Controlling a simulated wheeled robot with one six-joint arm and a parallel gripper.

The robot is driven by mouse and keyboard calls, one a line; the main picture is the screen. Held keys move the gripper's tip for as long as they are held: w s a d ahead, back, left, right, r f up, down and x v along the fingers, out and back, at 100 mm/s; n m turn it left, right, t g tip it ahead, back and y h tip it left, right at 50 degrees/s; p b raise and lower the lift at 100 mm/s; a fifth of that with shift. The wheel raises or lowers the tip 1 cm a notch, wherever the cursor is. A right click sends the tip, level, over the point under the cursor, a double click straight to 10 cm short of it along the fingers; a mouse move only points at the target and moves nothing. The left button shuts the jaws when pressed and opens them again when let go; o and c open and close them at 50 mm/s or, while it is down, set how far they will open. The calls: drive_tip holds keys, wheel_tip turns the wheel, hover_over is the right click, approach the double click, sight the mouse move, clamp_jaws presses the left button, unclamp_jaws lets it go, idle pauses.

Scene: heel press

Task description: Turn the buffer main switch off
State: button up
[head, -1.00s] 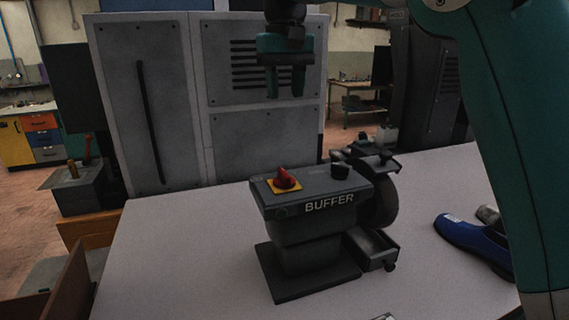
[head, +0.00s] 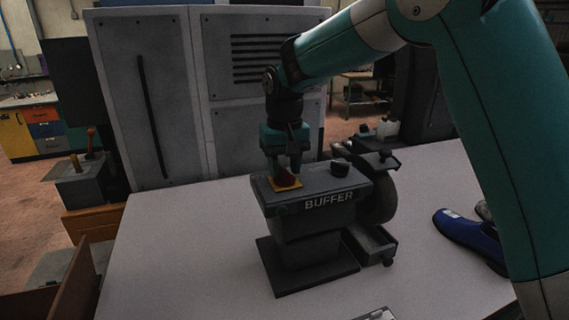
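The buffer (head: 305,232) is a dark grey machine with white BUFFER lettering, standing upright on the light table.
A black knob (head: 340,167) sits on the buffer's top to the right of the switch. A blue shoe (head: 468,236) lies on the table at the right. A grey cabinet (head: 150,95) stands behind. The table's left front is clear.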

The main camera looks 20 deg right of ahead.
drive_tip(key=shift+f, duration=0.25)
clamp_jaws()
drive_tip(key=shift+n, duration=0.3)
drive_tip(key=n, duration=0.4)
drive_tip(key=shift+r+p, duration=0.1)
drive_tip(key=shift+p, duration=0.2)
drive_tip(key=shift+n, duration=2.1)
